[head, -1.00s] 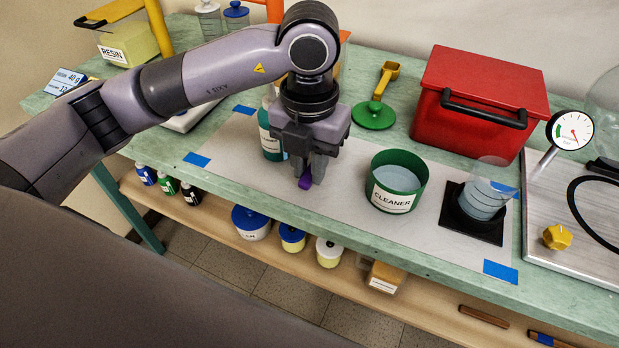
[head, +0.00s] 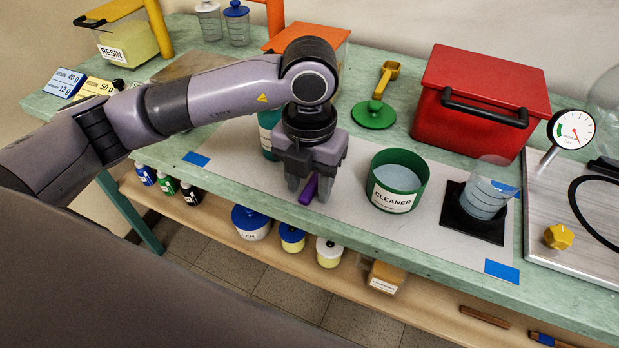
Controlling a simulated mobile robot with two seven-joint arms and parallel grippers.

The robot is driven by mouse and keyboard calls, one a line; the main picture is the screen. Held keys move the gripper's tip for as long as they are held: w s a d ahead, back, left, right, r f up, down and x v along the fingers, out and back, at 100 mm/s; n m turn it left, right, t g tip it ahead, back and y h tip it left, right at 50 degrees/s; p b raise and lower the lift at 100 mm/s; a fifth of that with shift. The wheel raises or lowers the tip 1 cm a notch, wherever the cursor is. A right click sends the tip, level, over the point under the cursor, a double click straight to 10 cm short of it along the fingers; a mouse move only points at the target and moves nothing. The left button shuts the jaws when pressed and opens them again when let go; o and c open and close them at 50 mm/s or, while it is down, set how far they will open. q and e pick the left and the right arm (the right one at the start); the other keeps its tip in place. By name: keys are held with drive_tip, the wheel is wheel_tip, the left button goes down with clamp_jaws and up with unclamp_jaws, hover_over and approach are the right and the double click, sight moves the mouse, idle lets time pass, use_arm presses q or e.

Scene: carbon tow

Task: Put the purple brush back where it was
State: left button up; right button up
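The purple brush (head: 309,189) shows between the fingers of my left gripper (head: 309,186), over the pale mat. Its near end points toward the camera, slightly tilted, and the rest is hidden behind the fingers and the gripper body. The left gripper points down and appears shut on the brush, with one finger on each side. Whether the brush touches the mat I cannot tell. The green tub labelled CLEANER (head: 391,201) stands to the right of the gripper. My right gripper is not in view.
A teal-green bottle (head: 268,135) stands partly hidden behind the gripper. The mat (head: 345,215) is clear in front.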

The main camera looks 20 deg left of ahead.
use_arm(q)
drive_tip(key=shift+r, duration=0.2)
wheel_tip(320, 180, up, 12)
drive_tip(key=shift+p, duration=0.4)
drive_tip(key=shift+f, duration=0.1)
